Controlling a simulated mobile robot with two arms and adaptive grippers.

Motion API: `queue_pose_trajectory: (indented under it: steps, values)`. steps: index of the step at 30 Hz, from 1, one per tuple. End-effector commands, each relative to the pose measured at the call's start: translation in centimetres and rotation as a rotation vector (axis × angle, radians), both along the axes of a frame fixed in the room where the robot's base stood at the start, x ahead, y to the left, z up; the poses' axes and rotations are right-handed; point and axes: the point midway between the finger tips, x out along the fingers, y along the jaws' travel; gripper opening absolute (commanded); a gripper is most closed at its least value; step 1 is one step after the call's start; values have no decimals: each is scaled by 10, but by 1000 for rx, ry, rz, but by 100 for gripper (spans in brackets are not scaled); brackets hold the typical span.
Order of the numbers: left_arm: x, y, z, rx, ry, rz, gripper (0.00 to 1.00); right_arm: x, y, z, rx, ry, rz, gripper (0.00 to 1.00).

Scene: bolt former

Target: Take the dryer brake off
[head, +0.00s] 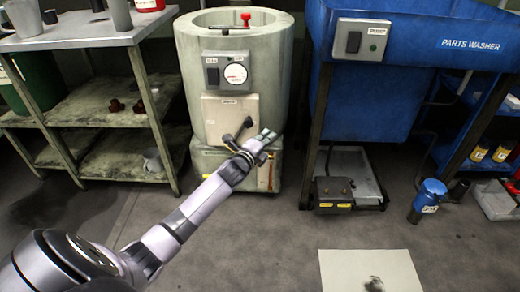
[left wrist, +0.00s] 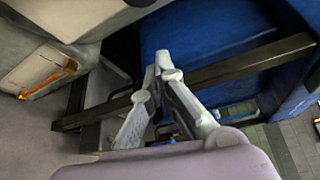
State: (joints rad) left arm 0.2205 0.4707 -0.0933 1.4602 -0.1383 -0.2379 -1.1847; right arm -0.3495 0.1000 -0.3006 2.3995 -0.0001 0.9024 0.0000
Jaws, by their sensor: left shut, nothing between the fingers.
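The dryer (head: 192,65) is a pale green drum on a base, with an open top. A dark lever with a black knob (head: 247,122) sticks out in front of its lower cream panel (head: 215,108); I cannot read the small label there. My left gripper (head: 270,136) is shut and empty, in front of the dryer's lower right side, just right of and below the black knob. I cannot tell whether it touches the lever. In the left wrist view the closed fingers (left wrist: 160,62) point toward the parts washer's frame, and the lever is not clearly visible. My right gripper is not in view.
A red knob (head: 246,19) stands at the dryer's top. The blue parts washer (head: 420,30) stands to the right, with a pedal box (head: 333,190) below. A metal shelf table (head: 80,35) is at left. A stained sheet (head: 345,270) lies on open floor.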

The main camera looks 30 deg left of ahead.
Motion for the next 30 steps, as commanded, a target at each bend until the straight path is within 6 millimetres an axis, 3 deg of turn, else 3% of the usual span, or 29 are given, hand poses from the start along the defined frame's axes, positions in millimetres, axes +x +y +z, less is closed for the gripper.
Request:
queue_pose_trajectory:
  steps: [2,6,10,30]
  values:
    - [14,2,-3,2,-2,1,0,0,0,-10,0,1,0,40]
    - [0,24,3,6,1,1,0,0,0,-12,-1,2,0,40]
    - [-5,33,7,2,1,1,0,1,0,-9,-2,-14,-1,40]
    - [-9,40,13,-31,-18,0,0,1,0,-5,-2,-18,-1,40]
